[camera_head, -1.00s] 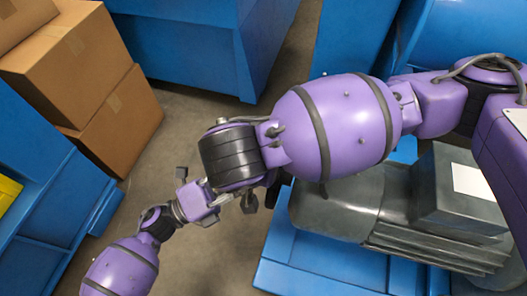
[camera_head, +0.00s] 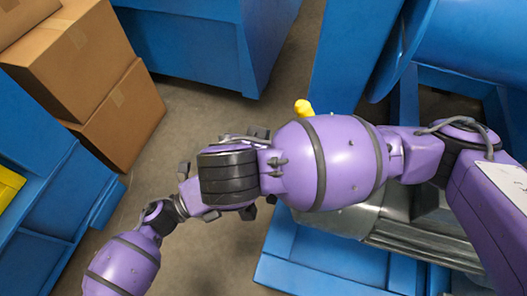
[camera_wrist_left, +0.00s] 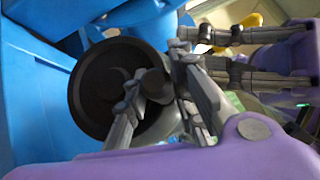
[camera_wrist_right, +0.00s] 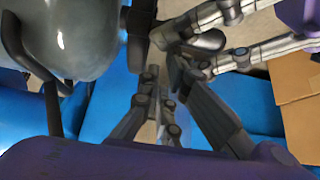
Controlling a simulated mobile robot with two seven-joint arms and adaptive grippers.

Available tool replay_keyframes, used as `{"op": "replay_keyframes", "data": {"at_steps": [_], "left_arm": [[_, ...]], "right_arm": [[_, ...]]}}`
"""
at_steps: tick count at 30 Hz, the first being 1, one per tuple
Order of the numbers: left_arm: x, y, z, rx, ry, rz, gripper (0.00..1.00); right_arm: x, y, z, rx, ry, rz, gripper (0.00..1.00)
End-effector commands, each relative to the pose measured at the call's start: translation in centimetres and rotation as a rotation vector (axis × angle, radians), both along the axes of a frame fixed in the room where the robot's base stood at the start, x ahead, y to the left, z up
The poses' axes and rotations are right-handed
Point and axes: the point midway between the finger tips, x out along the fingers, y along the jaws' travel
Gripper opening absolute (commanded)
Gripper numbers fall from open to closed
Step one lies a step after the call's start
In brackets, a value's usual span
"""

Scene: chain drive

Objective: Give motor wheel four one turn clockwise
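The grey motor (camera_head: 330,222) lies on a blue base under my right arm in the head view. Its grey body also shows in the right wrist view (camera_wrist_right: 75,40). In the left wrist view a dark round wheel (camera_wrist_left: 95,85) faces me, with a dark rounded piece (camera_wrist_left: 155,84) in front of it. My left gripper (camera_wrist_left: 156,88) has its fingers on either side of that piece; whether they press on it cannot be told. My right gripper (camera_wrist_right: 163,75) has its fingers a little apart, with no held thing visible, close to the left one. Both fingertips are mostly hidden in the head view.
A yellow piece (camera_head: 303,108) shows behind my right forearm. Blue machine housings (camera_head: 185,45) stand at the back, right and left. Cardboard boxes (camera_head: 115,115) are stacked at the left. Grey floor (camera_head: 215,265) is open in the middle. The two grippers crowd each other.

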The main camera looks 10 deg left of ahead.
Motion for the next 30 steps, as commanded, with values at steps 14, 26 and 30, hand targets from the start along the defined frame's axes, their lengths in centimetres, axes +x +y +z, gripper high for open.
{"op": "replay_keyframes", "data": {"at_steps": [14, 26, 30], "left_arm": [[0.3, 0.6, 0.5, -0.010, -0.003, 0.010, 0.38], [-2.9, 5.0, -1.0, -0.006, 0.001, 0.004, 0.38], [-3.7, 6.1, -1.3, -0.005, 0.000, 0.003, 0.38]], "right_arm": [[-0.5, -0.3, -0.5, -0.012, 0.015, 0.004, 0.00], [-0.2, -0.2, -0.2, -0.009, 0.008, 0.000, 0.00], [-0.2, -0.1, -0.2, -0.005, 0.005, 0.000, 0.00]]}}
